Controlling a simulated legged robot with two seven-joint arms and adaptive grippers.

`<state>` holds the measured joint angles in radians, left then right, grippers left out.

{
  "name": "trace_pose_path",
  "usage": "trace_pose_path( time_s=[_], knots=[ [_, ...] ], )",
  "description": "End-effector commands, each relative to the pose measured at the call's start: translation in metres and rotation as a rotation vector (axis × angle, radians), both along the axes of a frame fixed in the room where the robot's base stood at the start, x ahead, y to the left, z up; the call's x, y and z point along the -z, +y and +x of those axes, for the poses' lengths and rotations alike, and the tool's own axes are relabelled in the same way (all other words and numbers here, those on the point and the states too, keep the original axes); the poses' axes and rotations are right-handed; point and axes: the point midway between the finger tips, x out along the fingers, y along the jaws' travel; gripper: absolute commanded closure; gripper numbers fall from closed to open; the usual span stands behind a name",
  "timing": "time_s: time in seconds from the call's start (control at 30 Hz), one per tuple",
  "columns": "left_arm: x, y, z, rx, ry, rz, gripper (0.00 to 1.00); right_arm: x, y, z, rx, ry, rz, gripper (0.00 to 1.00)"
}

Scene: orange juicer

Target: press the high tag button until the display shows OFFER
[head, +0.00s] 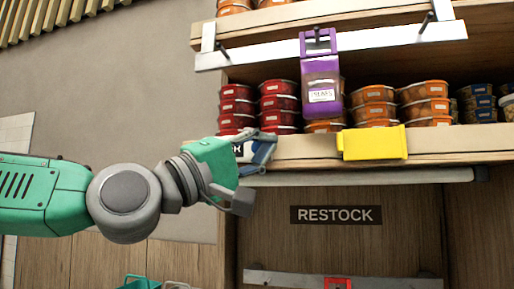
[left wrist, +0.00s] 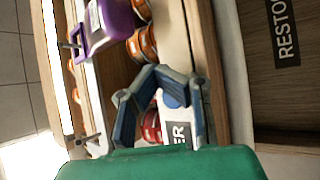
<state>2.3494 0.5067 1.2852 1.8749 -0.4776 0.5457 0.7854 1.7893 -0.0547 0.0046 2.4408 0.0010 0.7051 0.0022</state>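A small tag with a white body and a dark display (head: 238,150) sits at the left end of the middle shelf's front edge, partly hidden by my left gripper. In the left wrist view its display (left wrist: 180,137) shows the letters "ER"; the rest of the word is hidden. A round blue button (left wrist: 172,99) shows beside the display. My left gripper (head: 271,137) is in front of the tag. In the left wrist view its fingertips (left wrist: 158,72) meet, and the tag shows through the loop of the fingers. Contact with the button cannot be told. My right gripper is not in view.
A purple holder (head: 320,85) hangs from the upper rail. A yellow holder (head: 372,143) is on the middle shelf edge. Stacked red tubs (head: 278,102) and orange tubs (head: 425,104) stand behind. A RESTOCK sign (head: 336,215) is below. A green basket (head: 140,283) shows low down.

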Motion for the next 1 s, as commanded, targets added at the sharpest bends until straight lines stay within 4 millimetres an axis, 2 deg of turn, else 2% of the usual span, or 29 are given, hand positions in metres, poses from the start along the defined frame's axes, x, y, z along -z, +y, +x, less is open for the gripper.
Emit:
trace_pose_path(
  time_s=[0.23,0.63,1.0],
  knots=[
    [0.0,0.005,0.0,-0.005,0.0,-0.003,1.0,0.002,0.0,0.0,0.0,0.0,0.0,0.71],
    [0.0,0.025,-0.016,-0.003,-0.001,-0.005,1.0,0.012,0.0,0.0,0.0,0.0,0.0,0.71],
    [0.0,0.024,-0.019,0.0,-0.001,0.0,1.0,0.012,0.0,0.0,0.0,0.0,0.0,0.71]
  ],
)
